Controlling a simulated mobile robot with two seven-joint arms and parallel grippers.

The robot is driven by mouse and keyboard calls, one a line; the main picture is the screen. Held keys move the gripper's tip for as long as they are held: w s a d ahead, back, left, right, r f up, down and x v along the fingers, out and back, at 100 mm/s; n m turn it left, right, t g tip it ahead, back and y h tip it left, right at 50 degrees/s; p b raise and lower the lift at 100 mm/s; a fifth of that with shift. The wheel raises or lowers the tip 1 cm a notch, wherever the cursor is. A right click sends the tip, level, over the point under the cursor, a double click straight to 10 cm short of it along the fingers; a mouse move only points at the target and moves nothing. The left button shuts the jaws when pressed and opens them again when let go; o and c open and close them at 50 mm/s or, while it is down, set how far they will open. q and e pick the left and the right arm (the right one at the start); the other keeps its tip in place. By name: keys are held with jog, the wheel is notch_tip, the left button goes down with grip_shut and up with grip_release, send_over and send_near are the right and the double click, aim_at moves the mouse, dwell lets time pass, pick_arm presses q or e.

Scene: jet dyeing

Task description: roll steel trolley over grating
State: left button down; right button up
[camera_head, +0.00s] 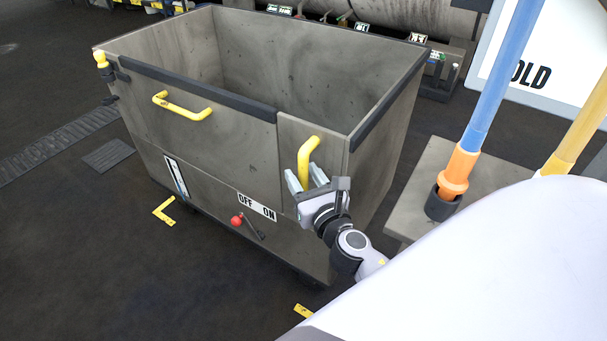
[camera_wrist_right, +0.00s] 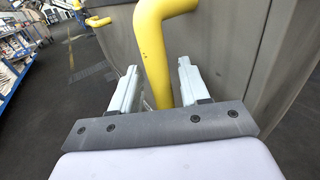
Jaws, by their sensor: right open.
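The steel trolley (camera_head: 225,140) is a large open grey box with dark rim edging. It stands in the middle of the head view and looks empty inside as far as I see. It has a horizontal yellow handle (camera_head: 184,108) on the left of its near side and a vertical yellow handle (camera_head: 306,163) by the near right corner. My right gripper (camera_head: 306,179) is open, with its two fingers on either side of the vertical handle. In the right wrist view the handle (camera_wrist_right: 153,50) rises between the parted fingers. The grating (camera_head: 60,142) is a dark strip in the floor at left. My left gripper is not in view.
A red-knobbed lever (camera_head: 238,220) and an OFF/ON label (camera_head: 257,207) are low on the trolley. Yellow floor marks (camera_head: 164,211) lie nearby. A grey stand (camera_head: 428,190) with blue and yellow poles is at right. Machinery (camera_head: 390,25) stands behind. The dark floor at left is open.

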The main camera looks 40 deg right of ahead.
jog(key=shift+w, duration=0.2)
grip_shut()
